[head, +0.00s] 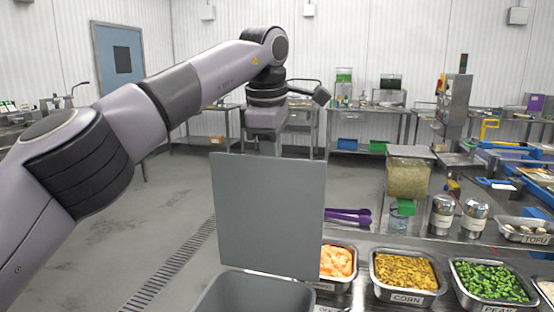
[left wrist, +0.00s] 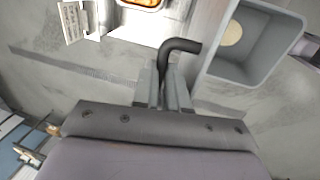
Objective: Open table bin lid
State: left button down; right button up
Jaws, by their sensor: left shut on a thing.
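The table bin lid (head: 266,215) is a flat grey panel standing about upright at the bin's far side in the head view. The grey table bin (head: 232,292) is below it, its mouth uncovered. In the left wrist view the bin (left wrist: 284,32) shows its open inside with a pale round patch at the bottom. My left gripper (left wrist: 166,78) is shut on a black bent handle (left wrist: 180,45) that reaches toward the lid side. In the head view my left arm comes down behind the lid, which hides the fingertips. My right gripper is not in view.
Trays of orange food (head: 337,262), corn (head: 405,272) and peas (head: 490,282) stand right of the bin. Purple-handled utensils (head: 348,215), two metal shakers (head: 443,215) and a clear dispenser (head: 408,177) are behind them. Open floor (head: 160,230) lies left of the bin.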

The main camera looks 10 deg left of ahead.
pick_arm(q)
jog(key=shift+w+d+f, duration=0.1)
jog(key=shift+f, duration=0.4)
jog(key=c, duration=1.4)
grip_release()
jog(key=shift+o, duration=1.2)
jog(key=shift+w, duration=0.2)
jog(key=shift+s+r, duration=0.1)
jog(key=shift+r, duration=0.05)
